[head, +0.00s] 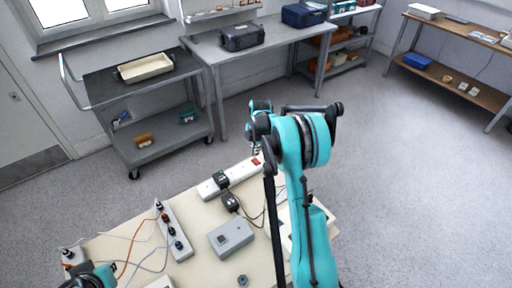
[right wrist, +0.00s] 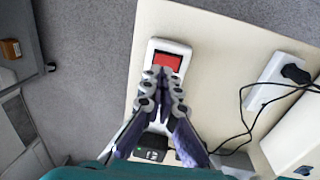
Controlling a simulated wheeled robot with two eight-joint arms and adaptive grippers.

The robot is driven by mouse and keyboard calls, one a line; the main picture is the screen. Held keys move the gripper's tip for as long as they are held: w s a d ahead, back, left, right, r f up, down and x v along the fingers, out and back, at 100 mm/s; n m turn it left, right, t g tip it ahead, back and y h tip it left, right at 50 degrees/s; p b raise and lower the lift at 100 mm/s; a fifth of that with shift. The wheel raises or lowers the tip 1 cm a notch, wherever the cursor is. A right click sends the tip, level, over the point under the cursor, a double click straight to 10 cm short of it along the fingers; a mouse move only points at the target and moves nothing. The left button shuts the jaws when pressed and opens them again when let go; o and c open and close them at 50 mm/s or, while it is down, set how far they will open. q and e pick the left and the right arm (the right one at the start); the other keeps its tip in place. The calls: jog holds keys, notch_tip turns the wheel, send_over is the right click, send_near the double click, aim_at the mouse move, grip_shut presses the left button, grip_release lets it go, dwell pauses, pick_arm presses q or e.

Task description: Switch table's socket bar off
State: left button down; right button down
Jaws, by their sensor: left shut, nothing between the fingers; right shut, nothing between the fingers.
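The white socket bar (head: 211,188) lies along the far edge of the cream table (head: 200,205), with a red rocker switch (head: 256,162) at its right end. In the right wrist view the bar's end and its red switch (right wrist: 166,62) are in front of my right gripper (right wrist: 167,76). Its fingers are shut and empty, with the tips at the near edge of the switch; I cannot tell if they touch it. The fingers hide part of the bar. My left gripper (head: 78,283) is shut and only partly in view at the lower left.
A second socket bar (head: 172,228) with several plugs and loose cables lies on the left. A black adapter (head: 231,201) and a grey box (head: 231,238) lie near the middle. In the right wrist view another white socket strip (right wrist: 268,84) with a black plug lies to the right.

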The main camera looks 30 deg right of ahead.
aim_at(256, 162)
jog(key=shift+w+f+b, duration=0.2)
jog(key=shift+f+b, duration=0.2)
jog(key=shift+f, duration=1.1)
jog(key=shift+w+f, duration=0.15)
jog(key=shift+f, duration=0.25)
jog(key=shift+r, duration=0.15)
jog(key=shift+s, duration=0.25)
jog(key=shift+s, duration=0.6)
